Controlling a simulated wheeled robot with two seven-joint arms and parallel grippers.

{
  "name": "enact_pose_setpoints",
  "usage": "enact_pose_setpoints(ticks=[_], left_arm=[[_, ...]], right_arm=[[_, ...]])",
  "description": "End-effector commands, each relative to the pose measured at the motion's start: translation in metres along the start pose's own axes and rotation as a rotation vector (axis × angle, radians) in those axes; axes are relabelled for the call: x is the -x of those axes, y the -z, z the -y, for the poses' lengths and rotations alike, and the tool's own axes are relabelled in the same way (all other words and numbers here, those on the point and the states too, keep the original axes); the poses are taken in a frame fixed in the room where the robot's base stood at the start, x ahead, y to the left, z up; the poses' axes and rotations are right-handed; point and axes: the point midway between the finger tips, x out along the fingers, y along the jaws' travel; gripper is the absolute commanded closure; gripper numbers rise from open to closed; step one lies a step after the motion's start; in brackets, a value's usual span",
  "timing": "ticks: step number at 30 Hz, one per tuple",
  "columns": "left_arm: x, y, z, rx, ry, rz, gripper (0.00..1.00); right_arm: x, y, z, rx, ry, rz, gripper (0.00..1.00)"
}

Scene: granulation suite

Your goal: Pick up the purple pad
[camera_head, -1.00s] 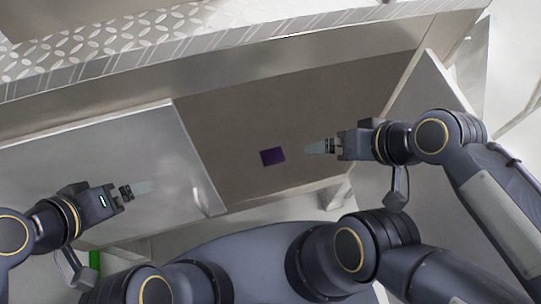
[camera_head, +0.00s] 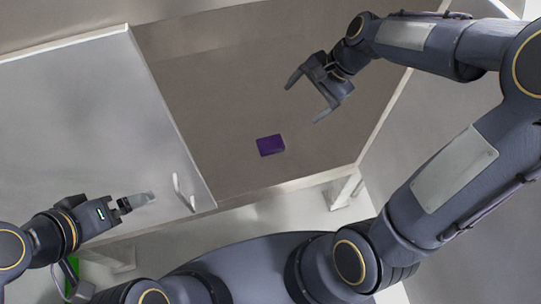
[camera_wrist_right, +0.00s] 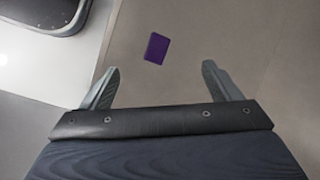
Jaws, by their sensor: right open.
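The purple pad (camera_head: 270,145) is a small flat dark purple block lying on the brownish-grey floor of the open cabinet. My right gripper (camera_head: 302,98) is open and empty, apart from the pad, up and to the right of it in the head view. In the right wrist view the pad (camera_wrist_right: 157,48) shows beyond the two spread fingers (camera_wrist_right: 158,78), roughly midway between them. My left gripper (camera_head: 145,199) is at the lower left, over the grey door panel; its fingers show as one tip, so its opening is unclear.
A grey door panel (camera_head: 95,110) with a handle (camera_head: 185,190) covers the left of the cabinet. Another panel (camera_head: 440,130) stands at the right. The cabinet floor (camera_head: 215,85) around the pad is clear. A green object (camera_head: 92,275) shows at the lower left.

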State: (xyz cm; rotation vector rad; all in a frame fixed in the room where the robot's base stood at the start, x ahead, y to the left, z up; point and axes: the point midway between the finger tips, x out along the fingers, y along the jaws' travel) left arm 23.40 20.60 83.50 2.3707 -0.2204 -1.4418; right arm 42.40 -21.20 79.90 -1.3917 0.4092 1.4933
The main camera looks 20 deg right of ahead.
Motion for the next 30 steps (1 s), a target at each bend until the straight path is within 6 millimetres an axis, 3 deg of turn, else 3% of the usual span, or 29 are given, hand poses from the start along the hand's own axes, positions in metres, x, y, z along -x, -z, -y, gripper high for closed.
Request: enact_pose_setpoints(ticks=[1,3,6,10,15,30], left_arm=[[-0.024,-0.012,0.011,0.000,0.000,0.000,0.00],[-0.039,-0.020,0.018,0.000,0.000,0.000,0.00],[-0.057,-0.029,0.026,0.000,0.000,0.000,0.00],[-0.073,-0.037,0.034,0.000,0.000,0.000,0.00],[-0.081,-0.041,0.037,0.000,0.000,0.000,0.00],[-0.100,-0.050,0.046,0.000,0.000,0.000,0.00]], right_arm=[[-0.045,0.019,-0.002,-0.074,-0.033,0.014,0.16],[-0.086,0.039,0.001,-0.182,-0.069,0.021,0.16],[-0.142,0.063,0.003,-0.319,-0.119,0.022,0.16],[-0.198,0.083,0.002,-0.451,-0.169,0.013,0.16],[-0.231,0.094,0.001,-0.536,-0.199,0.003,0.16],[-0.284,0.090,-0.009,-0.545,-0.204,0.002,0.16]])
